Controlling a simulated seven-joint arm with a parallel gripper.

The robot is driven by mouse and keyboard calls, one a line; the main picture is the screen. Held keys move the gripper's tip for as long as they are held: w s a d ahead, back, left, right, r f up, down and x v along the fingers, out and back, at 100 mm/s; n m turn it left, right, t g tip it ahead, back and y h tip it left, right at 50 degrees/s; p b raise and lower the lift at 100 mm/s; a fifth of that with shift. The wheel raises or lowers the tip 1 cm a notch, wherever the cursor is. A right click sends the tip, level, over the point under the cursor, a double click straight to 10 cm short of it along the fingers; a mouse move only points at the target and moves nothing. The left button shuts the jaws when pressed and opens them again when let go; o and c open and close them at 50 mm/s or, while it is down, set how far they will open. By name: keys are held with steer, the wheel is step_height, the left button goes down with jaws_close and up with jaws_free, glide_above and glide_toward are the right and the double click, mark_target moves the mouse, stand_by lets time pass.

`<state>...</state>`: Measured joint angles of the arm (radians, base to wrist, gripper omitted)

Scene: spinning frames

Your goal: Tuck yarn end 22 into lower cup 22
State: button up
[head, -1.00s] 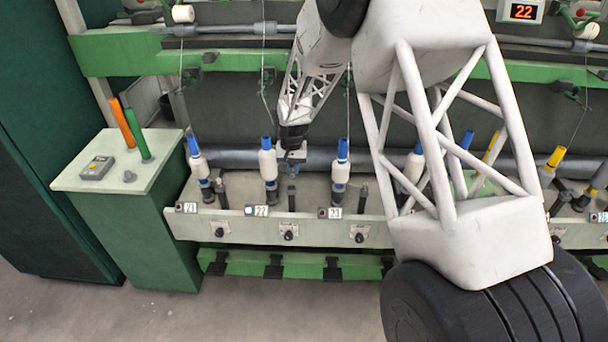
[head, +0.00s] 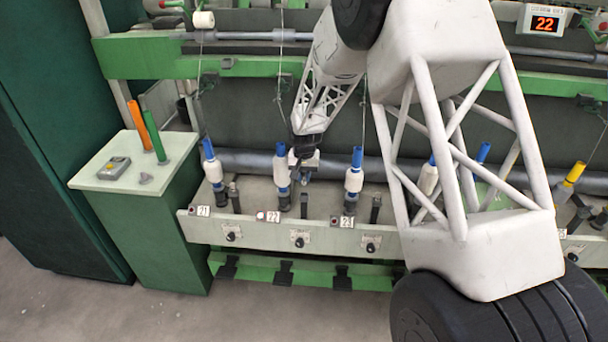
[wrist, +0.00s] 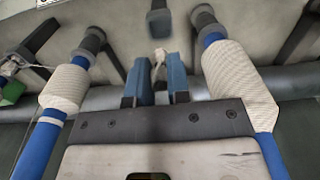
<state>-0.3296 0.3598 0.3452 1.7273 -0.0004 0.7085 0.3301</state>
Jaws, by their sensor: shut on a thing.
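My gripper (head: 305,178) is in the head view just right of the white bobbin (head: 283,172) at label 22 (head: 273,217). In the wrist view its two blue fingers (wrist: 162,80) are close together, shut on a small pale tuft, the yarn end (wrist: 160,57), which sticks out past the tips. A short dark post (head: 304,205), apparently lower cup 22, stands below the gripper. In the wrist view a dark grey cup (wrist: 159,22) shows beyond the fingertips, between two bobbins. The yarn end looks apart from it; its opening is not clear.
A bobbin stands close on each side of the fingers, left (wrist: 66,86) and right (wrist: 238,75). Bobbin 23 (head: 354,180) is to the right in the head view. A grey rail (head: 245,160) runs behind. The display (head: 544,22) reads 22. A side cabinet (head: 110,175) stands left.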

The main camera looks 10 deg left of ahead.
mark_target(304, 184)
steer(key=shift+f, duration=3.05)
steer(key=shift+f, duration=0.1)
steer(key=o, duration=0.7)
steer(key=shift+r, duration=0.2)
steer(key=shift+r, duration=3.75)
